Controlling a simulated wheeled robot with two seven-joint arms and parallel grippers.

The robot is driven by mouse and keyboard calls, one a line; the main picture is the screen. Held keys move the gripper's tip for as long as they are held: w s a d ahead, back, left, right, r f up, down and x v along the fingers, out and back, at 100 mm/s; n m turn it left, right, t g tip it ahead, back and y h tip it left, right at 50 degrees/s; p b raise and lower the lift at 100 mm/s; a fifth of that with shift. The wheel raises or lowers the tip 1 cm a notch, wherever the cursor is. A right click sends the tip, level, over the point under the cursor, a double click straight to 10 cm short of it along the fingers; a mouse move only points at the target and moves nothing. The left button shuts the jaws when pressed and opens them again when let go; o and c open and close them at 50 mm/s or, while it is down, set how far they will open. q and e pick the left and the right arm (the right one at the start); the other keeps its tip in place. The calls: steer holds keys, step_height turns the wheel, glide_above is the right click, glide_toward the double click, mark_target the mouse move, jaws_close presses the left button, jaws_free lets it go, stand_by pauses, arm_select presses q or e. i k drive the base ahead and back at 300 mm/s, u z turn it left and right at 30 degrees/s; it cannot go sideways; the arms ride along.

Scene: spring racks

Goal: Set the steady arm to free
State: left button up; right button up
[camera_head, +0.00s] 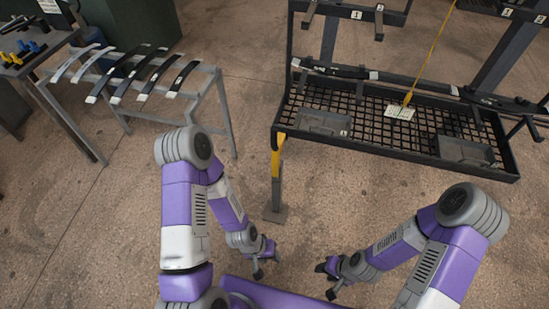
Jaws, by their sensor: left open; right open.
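A black rack (381,151) with a mesh shelf stands at the upper right. A yellow bar (276,160) hangs upright at its front left corner, beside or over the leg; I cannot tell whether it is the steady arm or how it is set. A dark leaf spring (335,69) lies along the back of the shelf. My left gripper (264,262) is open and empty, low in front of the rack's left leg. My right gripper (327,279) is open and empty, to the right of it. Both are well apart from the rack.
A grey stand (221,104) at the left holds several curved springs. A table (20,68) with blue and yellow tools stands at the far left. A yellow cord (430,55) runs down to a white card (401,112) on the shelf. The floor between stand and rack is clear.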

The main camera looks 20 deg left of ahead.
mark_target(279, 136)
steer(key=u, duration=0.55)
steer(key=k, duration=1.3)
steer(key=u, duration=1.05)
steer(key=i, duration=1.35)
steer(key=z, duration=0.55)
